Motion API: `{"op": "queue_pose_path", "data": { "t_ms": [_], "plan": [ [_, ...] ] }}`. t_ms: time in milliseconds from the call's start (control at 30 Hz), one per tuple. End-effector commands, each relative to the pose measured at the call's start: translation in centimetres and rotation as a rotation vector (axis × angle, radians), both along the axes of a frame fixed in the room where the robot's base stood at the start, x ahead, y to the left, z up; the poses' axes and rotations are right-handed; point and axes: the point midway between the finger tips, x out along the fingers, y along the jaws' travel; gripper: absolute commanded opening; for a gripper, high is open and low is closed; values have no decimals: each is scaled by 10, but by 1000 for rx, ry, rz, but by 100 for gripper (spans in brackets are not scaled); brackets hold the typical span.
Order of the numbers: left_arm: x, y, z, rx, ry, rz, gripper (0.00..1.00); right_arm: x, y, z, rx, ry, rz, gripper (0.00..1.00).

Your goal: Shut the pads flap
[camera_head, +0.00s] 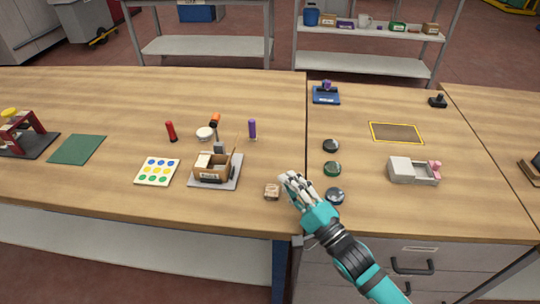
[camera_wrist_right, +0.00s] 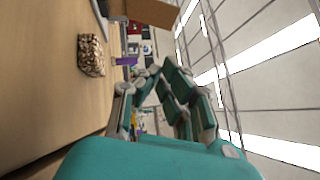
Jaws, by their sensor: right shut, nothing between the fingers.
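A small open cardboard box (camera_head: 208,174) with a label on its front stands on a grey board at the left-centre of the table. One flap stands up at its right side; its other flaps are hard to make out. A brown cardboard panel (camera_wrist_right: 152,12), which looks like the flap, shows at the top of the right wrist view. My right gripper (camera_head: 290,183) is shut and empty, to the right of the box and apart from it. Its fingers (camera_wrist_right: 165,92) also show in the right wrist view. My left gripper is not in view.
A small brown patterned block (camera_head: 272,191) lies between the box and my right gripper; it also shows in the wrist view (camera_wrist_right: 91,55). Several dark round discs (camera_head: 332,168) lie right of the gripper. A purple cylinder (camera_head: 252,129) and an orange-topped tool (camera_head: 215,120) stand behind the box.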

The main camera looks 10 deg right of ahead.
Motion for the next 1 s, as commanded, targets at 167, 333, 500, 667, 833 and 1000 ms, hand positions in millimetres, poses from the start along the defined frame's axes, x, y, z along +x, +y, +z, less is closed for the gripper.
{"op": "queue_pose_path", "data": {
  "t_ms": [167,333,500,667,833,1000],
  "plan": [
    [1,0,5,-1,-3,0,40,29,15,11,1,-6,-1,0],
    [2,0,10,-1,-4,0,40,61,33,21,0,-7,0,0],
    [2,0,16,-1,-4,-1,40,80,53,29,3,-4,2,0],
    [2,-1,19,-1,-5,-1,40,85,70,35,1,-4,0,0],
    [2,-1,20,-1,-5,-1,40,87,78,37,-1,-4,-1,0],
    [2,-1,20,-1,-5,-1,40,87,78,37,-1,-5,0,0]
  ]
}}
